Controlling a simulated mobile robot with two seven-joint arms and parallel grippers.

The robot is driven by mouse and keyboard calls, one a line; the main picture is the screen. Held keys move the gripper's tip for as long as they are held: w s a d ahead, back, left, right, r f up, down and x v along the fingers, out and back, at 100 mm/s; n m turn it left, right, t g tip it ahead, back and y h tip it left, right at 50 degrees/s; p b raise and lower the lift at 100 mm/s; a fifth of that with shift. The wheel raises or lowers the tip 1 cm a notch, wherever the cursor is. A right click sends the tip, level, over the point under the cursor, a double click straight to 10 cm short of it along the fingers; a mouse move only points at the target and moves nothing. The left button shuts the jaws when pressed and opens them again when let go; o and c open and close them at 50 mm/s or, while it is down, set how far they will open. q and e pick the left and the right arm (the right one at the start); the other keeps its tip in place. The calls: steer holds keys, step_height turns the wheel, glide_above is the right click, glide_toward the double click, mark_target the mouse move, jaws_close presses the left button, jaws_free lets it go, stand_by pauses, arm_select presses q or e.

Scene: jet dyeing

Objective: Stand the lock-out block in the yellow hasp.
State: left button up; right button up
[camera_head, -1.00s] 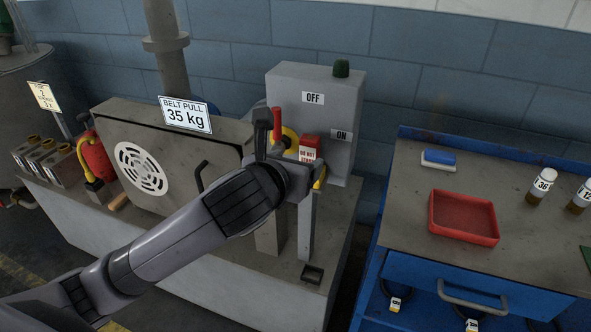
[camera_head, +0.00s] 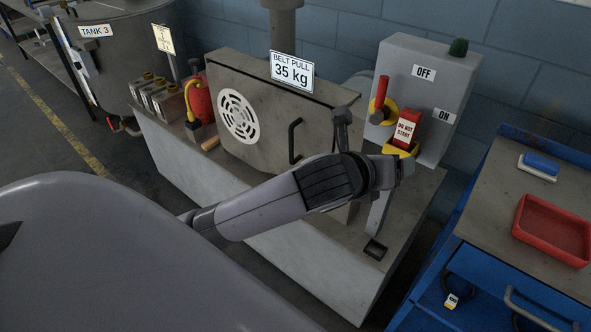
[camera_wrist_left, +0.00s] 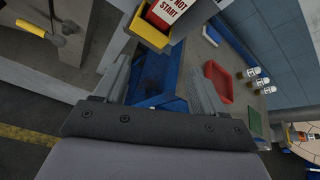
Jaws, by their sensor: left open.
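The lock-out block (camera_head: 409,128) is red with a white DO NOT START label. It stands in the yellow hasp (camera_head: 402,151) on the grey switch box, tilted slightly in the picture. Its lower part is hidden by the hasp. My left gripper (camera_head: 398,168) is just below and in front of the hasp. In the left wrist view the block (camera_wrist_left: 168,10) and hasp (camera_wrist_left: 146,32) are at the top, beyond the fingertips. The left gripper (camera_wrist_left: 165,70) is open there, with nothing between its fingers. My right gripper is not in view.
A red lever (camera_head: 381,92) on a yellow disc is left of the block on the switch box (camera_head: 428,78). A blue bench with a red tray (camera_head: 553,230) is at right.

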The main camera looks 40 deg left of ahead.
arm_select(q)
steer(key=s+a+f+n+g, duration=0.1)
steer(key=s+a+f+n, duration=0.1)
steer(key=s+f+n, duration=0.8)
steer(key=s+a+f+n+g, duration=0.1)
steer(key=s+a+f+n, duration=0.2)
steer(key=s+f+n, duration=0.8)
step_height(320, 180, down, 6)
steer(key=n, duration=0.8)
steer(key=shift+s+r, duration=0.2)
steer(key=shift+s, duration=0.05)
